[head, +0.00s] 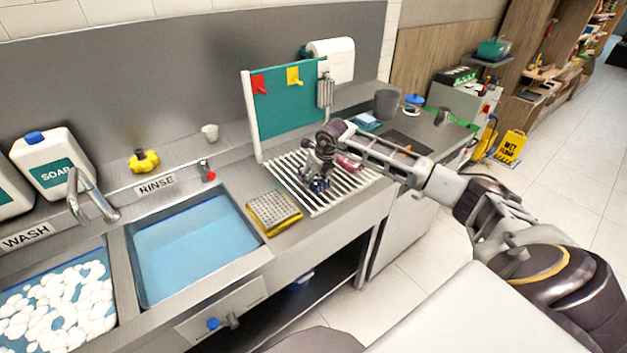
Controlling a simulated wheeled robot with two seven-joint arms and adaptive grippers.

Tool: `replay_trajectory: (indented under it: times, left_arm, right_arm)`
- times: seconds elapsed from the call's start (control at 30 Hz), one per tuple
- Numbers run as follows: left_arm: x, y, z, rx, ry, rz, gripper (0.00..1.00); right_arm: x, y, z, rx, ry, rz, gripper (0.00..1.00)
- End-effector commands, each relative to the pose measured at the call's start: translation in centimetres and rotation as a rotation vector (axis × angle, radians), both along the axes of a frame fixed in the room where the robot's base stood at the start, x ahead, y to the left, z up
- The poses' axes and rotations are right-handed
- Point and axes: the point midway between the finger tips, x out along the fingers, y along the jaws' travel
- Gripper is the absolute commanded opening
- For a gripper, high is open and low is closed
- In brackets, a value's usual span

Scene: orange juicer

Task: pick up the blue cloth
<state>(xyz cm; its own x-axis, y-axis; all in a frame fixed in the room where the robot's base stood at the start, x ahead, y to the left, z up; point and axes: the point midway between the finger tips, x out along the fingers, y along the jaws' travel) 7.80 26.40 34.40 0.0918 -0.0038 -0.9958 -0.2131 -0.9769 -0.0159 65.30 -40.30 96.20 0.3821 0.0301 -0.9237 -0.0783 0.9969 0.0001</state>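My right gripper (319,181) points down over the slatted drying rack, at the end of the arm that comes in from the right. A small dark blue patch shows at its fingertips. I cannot tell whether this is cloth or part of the gripper, nor whether the fingers are open or shut. A flat light blue piece (367,122), which may be the blue cloth, lies on the counter behind my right arm, beside a grey bin (386,104). The gripper is apart from it, nearer the front and left. My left gripper is not in view.
A teal board (285,115) with a red cloth (259,85) and a yellow cloth (294,76) stands behind the rack (290,178). A pink-red object (349,163) lies on the rack. A yellow-edged sponge-like block (273,213) and the rinse sink (193,240) are to the left.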

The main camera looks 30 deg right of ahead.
Motion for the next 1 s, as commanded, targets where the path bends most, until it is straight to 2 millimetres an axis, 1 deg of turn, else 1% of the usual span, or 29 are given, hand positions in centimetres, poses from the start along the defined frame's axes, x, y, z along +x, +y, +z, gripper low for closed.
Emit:
replay_trajectory:
  times: [0.03,0.07,0.4,0.67,0.87,1.0]
  left_arm:
    - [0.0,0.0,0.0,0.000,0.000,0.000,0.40]
    - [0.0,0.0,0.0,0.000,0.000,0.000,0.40]
    - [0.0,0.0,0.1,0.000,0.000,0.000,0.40]
    - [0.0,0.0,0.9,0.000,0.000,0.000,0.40]
    - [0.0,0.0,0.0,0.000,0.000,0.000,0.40]
    - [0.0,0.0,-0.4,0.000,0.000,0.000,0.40]
  right_arm:
    - [0.0,0.0,-0.1,0.000,0.001,0.000,0.41]
    - [0.0,0.0,-0.1,0.000,0.001,0.000,0.37]
    - [0.0,0.0,0.0,0.000,0.001,0.000,0.37]
    - [0.0,0.0,0.7,0.000,0.001,0.000,0.37]
    - [0.1,0.0,3.7,-0.001,-0.003,0.001,0.37]
    - [0.1,-0.1,6.1,-0.002,-0.003,-0.001,0.37]
